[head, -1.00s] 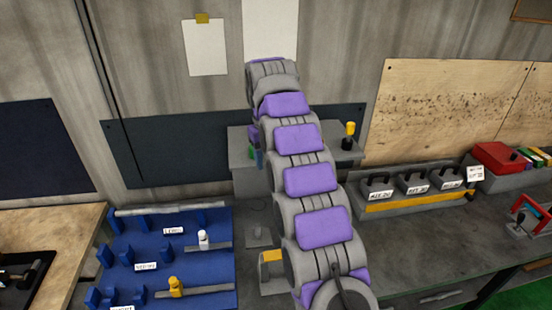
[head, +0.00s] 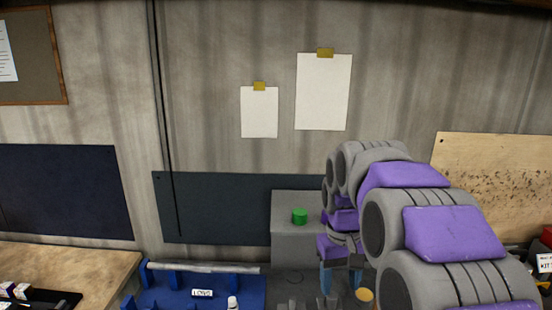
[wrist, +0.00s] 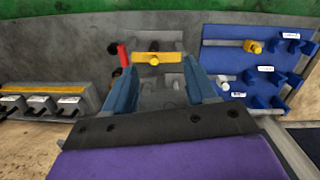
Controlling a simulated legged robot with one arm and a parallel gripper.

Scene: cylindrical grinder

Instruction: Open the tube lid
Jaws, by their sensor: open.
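A lidded tube cannot be told for certain in these views. A yellow bar (wrist: 155,58) on a grey stand shows between the fingertips; contact cannot be told.
A blue rack (head: 180,287) with a long silver rod (head: 205,268) lies left of my gripper. White (wrist: 223,85) and yellow knobbed pieces (wrist: 252,46) sit on it. Labelled grey boxes (wrist: 40,103) stand on the bench's other side. The wall is close behind.

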